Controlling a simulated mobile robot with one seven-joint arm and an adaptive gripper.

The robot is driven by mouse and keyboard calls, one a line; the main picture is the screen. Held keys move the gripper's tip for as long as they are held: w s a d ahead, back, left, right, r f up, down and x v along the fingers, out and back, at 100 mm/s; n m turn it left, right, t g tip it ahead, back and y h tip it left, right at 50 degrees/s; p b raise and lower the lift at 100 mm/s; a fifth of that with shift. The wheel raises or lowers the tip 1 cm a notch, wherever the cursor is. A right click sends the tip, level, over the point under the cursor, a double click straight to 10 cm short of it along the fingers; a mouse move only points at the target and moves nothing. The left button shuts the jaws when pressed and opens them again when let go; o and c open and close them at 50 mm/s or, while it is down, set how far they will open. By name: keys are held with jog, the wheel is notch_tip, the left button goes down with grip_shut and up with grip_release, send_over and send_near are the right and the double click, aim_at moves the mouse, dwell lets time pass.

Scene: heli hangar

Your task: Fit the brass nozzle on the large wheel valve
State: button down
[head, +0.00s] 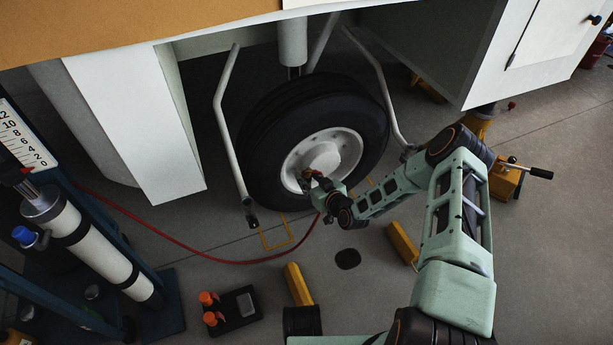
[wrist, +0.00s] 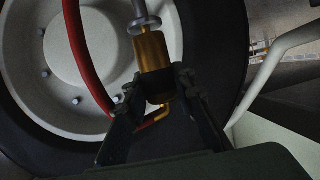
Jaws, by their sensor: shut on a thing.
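My gripper (wrist: 156,84) is shut on the brass nozzle (wrist: 152,52), a gold-coloured cylinder, in front of the large wheel. A grey collared piece (wrist: 146,24) is in line with the nozzle's far end; I cannot tell whether it belongs to the nozzle or to the wheel valve, so seating is unclear. A bent brass piece shows below the fingers. The large wheel (head: 262,130) stands upright, with a black tyre and white hub (head: 322,158). In the head view my gripper (head: 308,180) is at the hub's lower left, and the nozzle is barely visible there.
A red hose (head: 190,240) runs over the floor from the gas cylinder cart (head: 95,245) to the wheel; it arches left of the nozzle in the wrist view (wrist: 78,50). White struts flank the wheel. Yellow chocks (head: 298,284) and a black tray (head: 237,306) lie in front.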

jog(key=shift+f+b, duration=0.3)
jog(key=shift+f, duration=0.1)
jog(key=c, duration=1.9)
grip_release()
jog(key=shift+s, duration=0.1)
jog(key=shift+s+d+r+p, duration=0.35)
jog(key=shift+s+p, duration=0.1)
jog(key=shift+p, duration=0.05)
jog(key=p+v, duration=0.4)
jog(key=v, duration=0.5)
jog(key=shift+s, duration=0.25)
jog(key=shift+d, duration=0.15)
